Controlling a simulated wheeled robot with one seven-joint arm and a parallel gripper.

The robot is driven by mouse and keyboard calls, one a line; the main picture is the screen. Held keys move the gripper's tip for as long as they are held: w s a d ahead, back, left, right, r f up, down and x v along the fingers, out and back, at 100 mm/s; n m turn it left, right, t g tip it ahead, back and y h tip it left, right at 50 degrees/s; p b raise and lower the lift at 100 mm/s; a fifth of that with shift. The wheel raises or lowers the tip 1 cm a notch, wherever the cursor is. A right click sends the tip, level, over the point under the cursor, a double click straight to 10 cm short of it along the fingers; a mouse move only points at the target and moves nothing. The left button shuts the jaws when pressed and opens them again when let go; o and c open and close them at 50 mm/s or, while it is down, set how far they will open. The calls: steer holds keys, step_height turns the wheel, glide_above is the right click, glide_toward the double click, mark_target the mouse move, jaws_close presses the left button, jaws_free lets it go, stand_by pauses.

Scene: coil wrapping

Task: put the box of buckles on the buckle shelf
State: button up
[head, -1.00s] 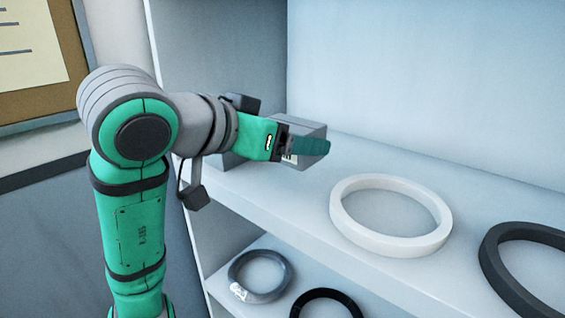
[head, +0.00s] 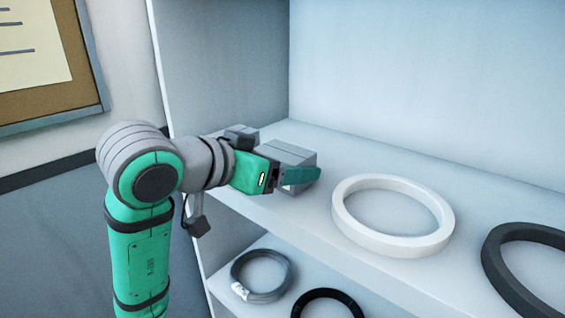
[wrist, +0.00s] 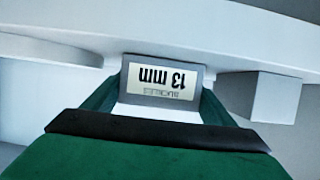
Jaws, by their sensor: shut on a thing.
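The near finger hides part of the box in the head view.
Another grey box (wrist: 265,97) is to the right of the held box in the wrist view. A white ring (head: 345,218) and a dark ring (head: 497,262) lie further right on the upper board. A grey coil (head: 240,270) and a black coil (head: 318,296) lie on the lower board.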

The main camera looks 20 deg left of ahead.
steer(key=o, duration=1.6)
steer(key=shift+c, duration=0.2)
steer(key=shift+r, duration=0.15)
steer(key=shift+s+a+r, duration=0.1)
steer(key=shift+s+r, duration=0.05)
steer(key=shift+s, duration=0.15)
steer(key=v, duration=1.1)
steer(key=shift+s, duration=0.15)
steer(key=shift+a, duration=0.1)
